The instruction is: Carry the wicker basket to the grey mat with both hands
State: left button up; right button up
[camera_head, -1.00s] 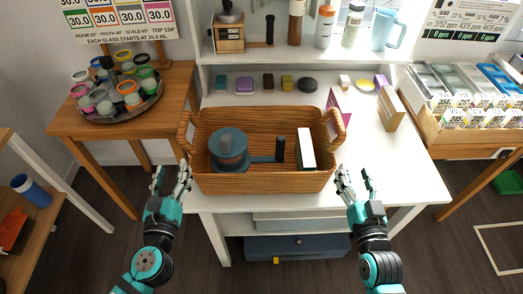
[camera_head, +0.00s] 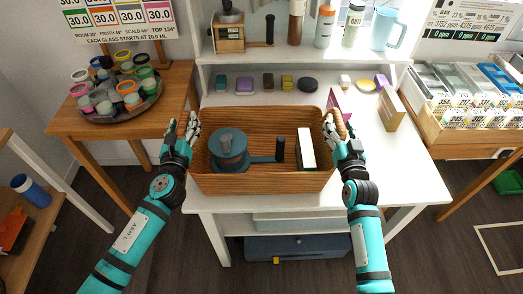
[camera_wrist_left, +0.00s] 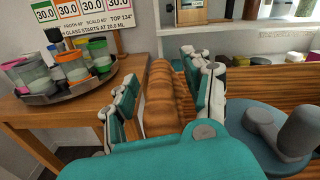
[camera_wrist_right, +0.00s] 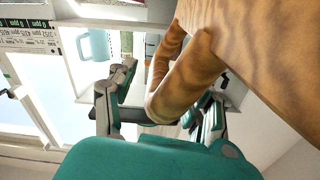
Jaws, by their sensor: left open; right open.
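The wicker basket (camera_head: 265,182) stands on the white table and holds a blue-grey round pot with a handle (camera_head: 230,150) and a white-and-black box (camera_head: 306,149). My left gripper (camera_head: 182,124) is at the basket's left handle; in the left wrist view its open fingers stand on both sides of the wicker handle (camera_wrist_left: 163,98). My right gripper (camera_head: 338,124) is at the right handle; in the right wrist view its open fingers straddle the handle (camera_wrist_right: 182,82). Contact with the handles cannot be told. I cannot make out a grey mat.
The white table (camera_head: 410,175) has a shelf behind with bottles and a blue jug (camera_head: 386,30). A wooden block (camera_head: 391,108) stands right of the basket. A wooden side table with a tray of cups (camera_head: 120,100) is at left. A pale outlined frame (camera_head: 487,250) lies on the floor at right.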

pick_arm(q)
jog(key=shift+w, duration=0.25)
pick_arm(e)
jog(key=shift+w, duration=0.25)
pick_arm(q)
grip_shut()
pick_arm(e)
grip_shut()
pick_arm(q)
jog(key=shift+r, duration=0.35)
pick_arm(e)
jog(key=shift+r, duration=0.4)
